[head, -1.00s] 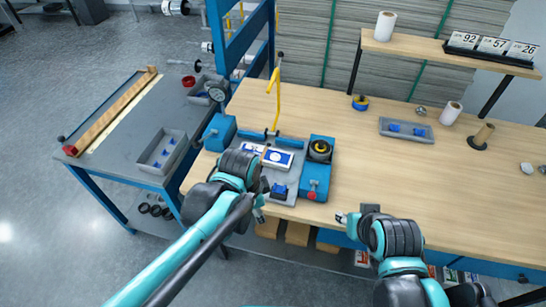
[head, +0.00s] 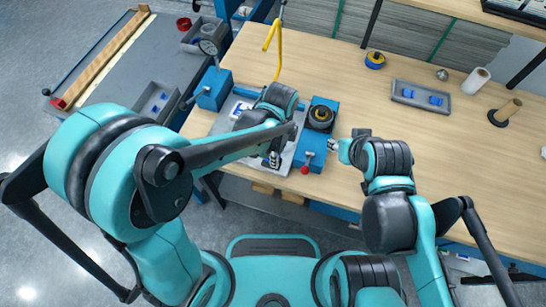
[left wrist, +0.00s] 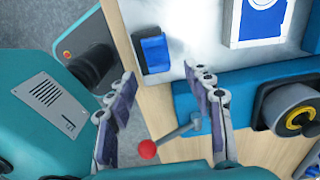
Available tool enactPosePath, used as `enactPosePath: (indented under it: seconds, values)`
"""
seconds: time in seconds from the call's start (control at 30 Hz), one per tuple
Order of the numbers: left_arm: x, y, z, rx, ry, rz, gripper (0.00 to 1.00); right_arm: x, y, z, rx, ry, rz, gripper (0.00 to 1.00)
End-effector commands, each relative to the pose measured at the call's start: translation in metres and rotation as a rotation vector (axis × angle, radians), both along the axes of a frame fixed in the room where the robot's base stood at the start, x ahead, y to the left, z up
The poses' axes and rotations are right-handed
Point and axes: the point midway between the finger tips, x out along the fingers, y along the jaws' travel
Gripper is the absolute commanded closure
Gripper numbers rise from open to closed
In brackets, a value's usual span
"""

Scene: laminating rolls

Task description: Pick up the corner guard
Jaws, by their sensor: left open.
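In the left wrist view a small blue block (left wrist: 154,52), which I take to be the corner guard, sits at the near edge of the pale fixture plate (left wrist: 196,40). In the head view the left arm mostly hides this spot. My left gripper (left wrist: 160,104) is open and empty, its fingers apart, with the block beyond the fingertips; it also shows over the fixture in the head view (head: 273,160). More small blue pieces (head: 435,100) lie in a grey tray (head: 422,104) on the table. My right gripper (head: 335,146) is beside the fixture's right side, its fingers too small to read.
A red-knobbed lever (left wrist: 147,149) shows between my left fingers, with a black and yellow roll holder (left wrist: 295,112) to its right. A yellow hook stand (head: 278,50) rises behind the fixture. A white roll (head: 475,80) stands at right. The wooden tabletop (head: 400,145) is largely clear.

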Motion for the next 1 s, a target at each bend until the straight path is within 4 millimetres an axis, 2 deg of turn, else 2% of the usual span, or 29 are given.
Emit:
enactPosePath:
  seconds: [0.03, 0.1, 0.37, 0.4, 0.5, 0.53, 0.87, 1.0]
  values:
    - [0.0, 0.0, -0.013, 0.0, 0.0, 0.0, 0.48, 0.0, 0.0, -0.008, 0.0, 0.0, 0.0, 0.6]
    - [0.0, 0.0, -0.021, 0.0, 0.0, 0.0, 0.48, 0.0, 0.0, -0.012, 0.0, 0.0, 0.0, 0.6]
    - [0.0, 0.0, -0.023, 0.0, 0.0, 0.001, 0.48, 0.0, 0.0, -0.011, 0.0, 0.0, 0.0, 0.6]
    - [0.0, 0.0, -0.023, 0.0, 0.0, 0.001, 0.59, 0.0, 0.0, -0.011, 0.0, 0.0, 0.0, 0.6]
    - [0.0, 0.0, -0.023, 0.0, 0.0, 0.001, 0.82, 0.0, 0.0, -0.011, 0.0, 0.0, 0.0, 0.6]
    - [0.0, 0.0, -0.023, 0.0, 0.0, 0.001, 0.87, 0.0, 0.0, -0.011, 0.0, 0.0, 0.0, 0.6]
    - [0.0, 0.0, -0.023, 0.0, 0.0, 0.001, 0.88, 0.0, 0.0, -0.011, 0.0, 0.0, 0.0, 0.6]
    - [0.0, 0.0, -0.01, 0.0, 0.0, 0.001, 0.88, 0.0, 0.0, -0.004, 0.0, 0.0, 0.0, 0.6]
